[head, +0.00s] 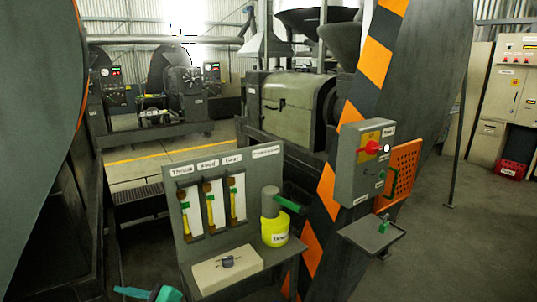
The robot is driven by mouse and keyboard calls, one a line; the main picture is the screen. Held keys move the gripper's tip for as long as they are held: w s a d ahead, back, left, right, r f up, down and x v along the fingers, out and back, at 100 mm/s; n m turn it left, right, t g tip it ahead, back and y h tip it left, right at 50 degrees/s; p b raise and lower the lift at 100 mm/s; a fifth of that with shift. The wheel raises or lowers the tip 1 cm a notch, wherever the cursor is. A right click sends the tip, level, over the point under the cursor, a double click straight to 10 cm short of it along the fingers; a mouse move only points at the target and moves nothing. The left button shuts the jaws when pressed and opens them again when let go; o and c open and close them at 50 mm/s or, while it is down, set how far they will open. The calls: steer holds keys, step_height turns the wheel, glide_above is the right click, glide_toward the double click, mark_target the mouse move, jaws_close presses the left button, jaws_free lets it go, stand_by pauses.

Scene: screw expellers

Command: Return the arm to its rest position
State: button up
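I cannot make out my gripper or my arm for certain in the head view. A teal and dark piece (150,293) shows at the bottom edge, left of centre, cut off by the frame. I cannot tell whether it is part of my arm or a separate thing. Any hold of my gripper is out of sight.
A labelled panel (176,222) carries several upright parts with green handles. Beside it stand a yellow container (275,230) and a pale block (215,272). A control box (352,180) with a red switch and a small shelf (360,235) stick out at right. Floor (455,250) is clear at right.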

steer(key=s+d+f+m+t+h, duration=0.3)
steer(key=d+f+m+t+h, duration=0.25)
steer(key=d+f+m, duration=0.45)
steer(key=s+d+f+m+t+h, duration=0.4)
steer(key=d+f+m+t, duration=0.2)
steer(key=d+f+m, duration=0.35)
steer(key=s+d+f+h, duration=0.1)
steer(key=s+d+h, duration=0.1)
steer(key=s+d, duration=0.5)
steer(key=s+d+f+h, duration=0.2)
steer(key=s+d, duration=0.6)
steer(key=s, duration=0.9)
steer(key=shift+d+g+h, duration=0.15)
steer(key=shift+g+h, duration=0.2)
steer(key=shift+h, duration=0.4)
